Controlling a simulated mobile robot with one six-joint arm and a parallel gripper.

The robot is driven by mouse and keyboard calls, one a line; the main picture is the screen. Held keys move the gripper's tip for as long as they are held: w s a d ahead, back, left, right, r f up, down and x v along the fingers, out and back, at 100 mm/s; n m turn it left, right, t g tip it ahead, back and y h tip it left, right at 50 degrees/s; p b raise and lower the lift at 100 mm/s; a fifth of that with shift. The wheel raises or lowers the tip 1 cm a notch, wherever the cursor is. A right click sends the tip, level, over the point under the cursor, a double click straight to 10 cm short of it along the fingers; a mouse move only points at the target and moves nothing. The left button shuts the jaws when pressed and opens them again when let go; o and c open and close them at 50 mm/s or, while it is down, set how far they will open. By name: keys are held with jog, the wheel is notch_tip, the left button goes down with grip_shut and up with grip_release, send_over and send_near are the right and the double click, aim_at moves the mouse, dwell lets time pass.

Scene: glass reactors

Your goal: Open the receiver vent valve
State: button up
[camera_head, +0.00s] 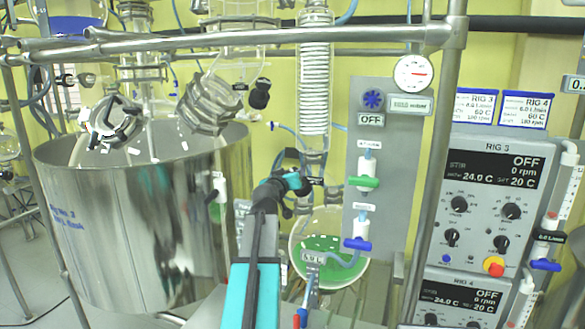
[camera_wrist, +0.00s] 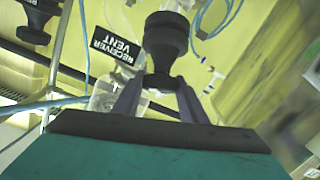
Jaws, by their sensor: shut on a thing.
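The receiver vent valve shows in the wrist view as a black knob (camera_wrist: 165,45) with a narrower neck and a wider lower part. A black tag (camera_wrist: 115,46) reading "RECEIVER VENT" is just left of it. My gripper (camera_wrist: 158,88) has its two grey fingers on either side of the knob's lower part, shut on it. In the head view my gripper (camera_head: 303,183) reaches up to the glassware above the round receiver flask (camera_head: 322,262), which holds green liquid. The knob is small and partly hidden by my gripper there.
A grey panel (camera_head: 396,130) with a gauge (camera_head: 413,72), a green-handled valve (camera_head: 363,182) and a blue-handled valve (camera_head: 358,243) stands close right of my gripper. A large steel vessel (camera_head: 150,220) is at left. A metal rail (camera_head: 230,40) crosses above. Hoses hang nearby.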

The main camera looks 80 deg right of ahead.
jog(key=shift+d+r+n+t+p, duration=0.15)
jog(key=shift+n+t+p, duration=0.65)
jog(key=shift+p, duration=0.8)
jog(key=shift+a+r+n+t+p, duration=0.1)
jog(key=shift+n+t+p, duration=0.7)
jog(key=shift+p, duration=0.75)
jog(key=shift+f+n+t+y, duration=0.1)
jog(key=shift+n+t+y, duration=0.7)
jog(key=shift+n+t, duration=0.5)
jog(key=o, duration=1.1)
jog(key=shift+d+f, duration=0.1)
jog(key=shift+f, duration=0.05)
jog(key=shift+c, duration=0.2)
jog(key=shift+b, duration=0.3)
